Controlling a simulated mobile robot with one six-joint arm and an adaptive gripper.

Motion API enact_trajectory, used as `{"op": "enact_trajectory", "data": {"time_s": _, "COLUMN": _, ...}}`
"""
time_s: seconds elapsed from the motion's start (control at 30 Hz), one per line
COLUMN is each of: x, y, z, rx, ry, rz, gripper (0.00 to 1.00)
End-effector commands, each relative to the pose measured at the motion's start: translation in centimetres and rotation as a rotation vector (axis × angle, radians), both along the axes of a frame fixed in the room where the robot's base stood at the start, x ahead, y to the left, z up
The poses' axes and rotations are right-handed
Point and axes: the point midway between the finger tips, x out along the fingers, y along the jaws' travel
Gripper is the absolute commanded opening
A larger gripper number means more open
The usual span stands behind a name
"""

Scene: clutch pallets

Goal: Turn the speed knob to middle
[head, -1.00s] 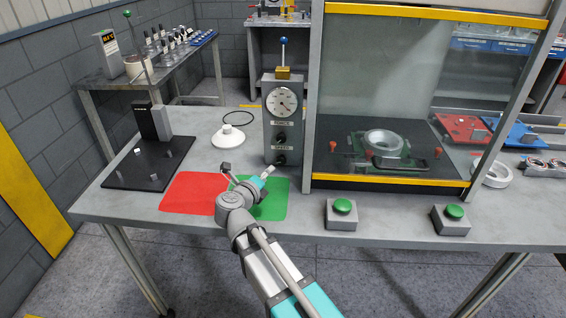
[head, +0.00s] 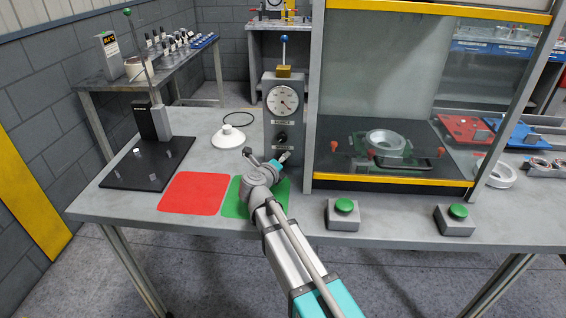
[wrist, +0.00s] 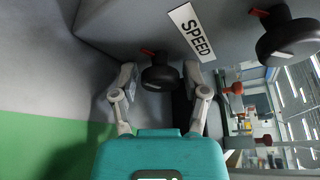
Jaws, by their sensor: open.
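The grey gauge box (head: 284,118) stands upright on the table, with a round dial and two black knobs on its front. In the wrist view the speed knob (wrist: 160,76) is black with a red pointer, beside the white SPEED label (wrist: 191,32). My gripper (wrist: 163,84) is open, with its two fingers on either side of the speed knob; I cannot tell whether they touch it. The other black knob (wrist: 287,38) is at the upper right of the wrist view. In the head view my gripper (head: 268,158) is at the box's lower front and hides the speed knob.
A red mat (head: 194,194) and a green mat (head: 238,207) lie in front of the box. A white cone-shaped part (head: 228,138) stands to the left. The glass-fronted cabinet (head: 390,181) is close on the right, with two green push buttons (head: 344,206) (head: 458,211) before it.

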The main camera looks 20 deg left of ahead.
Motion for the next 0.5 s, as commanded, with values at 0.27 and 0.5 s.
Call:
{"op": "enact_trajectory", "data": {"time_s": 0.27, "x": 0.02, "y": -0.05, "z": 0.0, "rx": 0.0, "ry": 0.0, "rz": -0.001, "gripper": 0.49}}
{"op": "enact_trajectory", "data": {"time_s": 0.5, "x": 0.03, "y": -0.08, "z": 0.0, "rx": 0.0, "ry": 0.0, "rz": -0.001, "gripper": 0.05}}
